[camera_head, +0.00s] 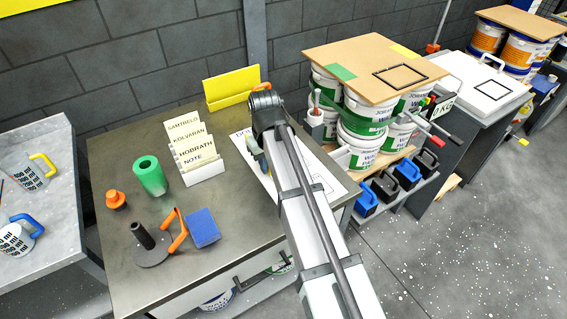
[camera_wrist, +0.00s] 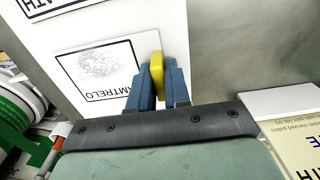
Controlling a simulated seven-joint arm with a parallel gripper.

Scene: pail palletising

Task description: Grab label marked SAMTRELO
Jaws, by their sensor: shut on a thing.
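The SAMTRELO label (camera_wrist: 97,70) is a white card with a black frame and a grey smudged print. It lies over a white sheet in the wrist view, its lettering upside down. My gripper (camera_wrist: 157,85) has blue fingers shut on a small yellow tab (camera_wrist: 156,66) at the label's right edge. Whether the tab is fixed to the label I cannot tell. In the head view my gripper (camera_head: 262,165) is over the white sheet (camera_head: 333,183) on the metal table, and my arm hides much of it. A second label (camera_wrist: 50,6) ending in "ATH" shows at the wrist view's top left.
A white card rack (camera_head: 203,172) with SAMTRELO, KOLVARAN, HOBRATH and NOTE cards stands left of my gripper. A yellow holder (camera_head: 231,88) is behind. Stacked pails (camera_head: 362,130) under a board are at right.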

